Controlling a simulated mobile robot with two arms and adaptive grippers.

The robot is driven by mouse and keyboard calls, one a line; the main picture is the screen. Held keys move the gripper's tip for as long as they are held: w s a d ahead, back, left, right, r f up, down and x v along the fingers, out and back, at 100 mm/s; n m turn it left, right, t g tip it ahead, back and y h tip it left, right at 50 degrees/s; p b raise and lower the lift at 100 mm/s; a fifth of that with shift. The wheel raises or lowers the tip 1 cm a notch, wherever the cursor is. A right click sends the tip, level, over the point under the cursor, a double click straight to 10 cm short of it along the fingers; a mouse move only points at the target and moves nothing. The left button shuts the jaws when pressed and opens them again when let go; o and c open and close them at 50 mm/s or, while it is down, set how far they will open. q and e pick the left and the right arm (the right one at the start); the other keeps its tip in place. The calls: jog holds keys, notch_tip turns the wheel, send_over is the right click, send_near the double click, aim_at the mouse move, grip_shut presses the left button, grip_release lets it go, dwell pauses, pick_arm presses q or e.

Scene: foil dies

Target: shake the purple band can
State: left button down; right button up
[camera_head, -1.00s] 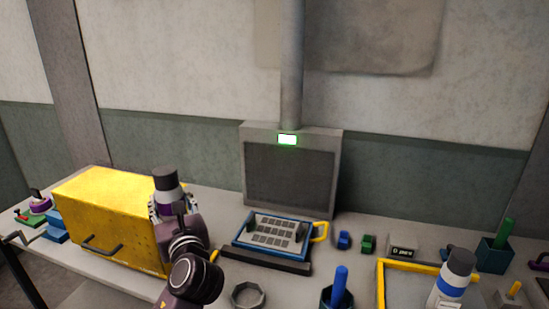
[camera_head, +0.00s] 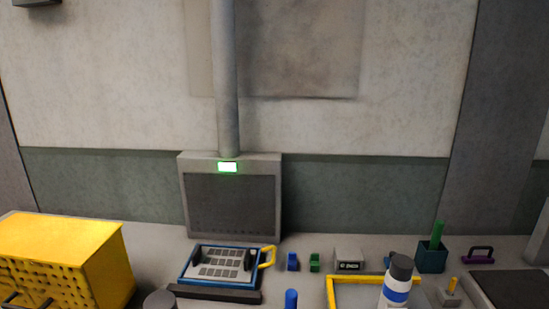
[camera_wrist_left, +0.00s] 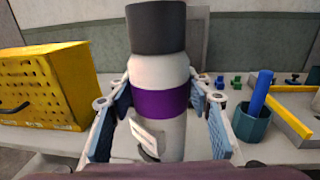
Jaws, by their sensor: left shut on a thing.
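The purple band can (camera_wrist_left: 160,104) is a white can with a purple band and a dark grey cap. It stands roughly upright in the left wrist view, between the blue-padded fingers of my left gripper (camera_wrist_left: 160,112), which is shut on it. A pale label shows low on its front. In the head view only the can's dark cap (camera_head: 160,301) shows at the bottom edge; the left gripper is out of that picture. My right gripper is in neither view.
A yellow perforated box (camera_head: 62,255) stands at the left. A blue-framed tray (camera_head: 218,264) lies before a grey hood (camera_head: 230,205). A blue-band can (camera_head: 397,284) stands at a yellow-edged frame (camera_head: 333,292). A teal cup (camera_head: 432,256) holds a green stick. Small blocks sit between.

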pick_arm(q)
jog(key=shift+h, duration=0.3)
jog(key=f, duration=0.6)
jog(key=shift+s+d+f, duration=0.15)
jog(key=shift+s+d, duration=0.25)
notch_tip(320, 180, up, 7)
notch_tip(320, 180, down, 7)
jog(key=shift+r, duration=0.1)
notch_tip(320, 180, up, 6)
notch_tip(320, 180, down, 6)
jog(key=shift+a, duration=0.1)
notch_tip(320, 180, up, 6)
notch_tip(320, 180, down, 6)
jog(key=shift+r, duration=0.15)
jog(key=shift+f, duration=0.2)
notch_tip(320, 180, up, 6)
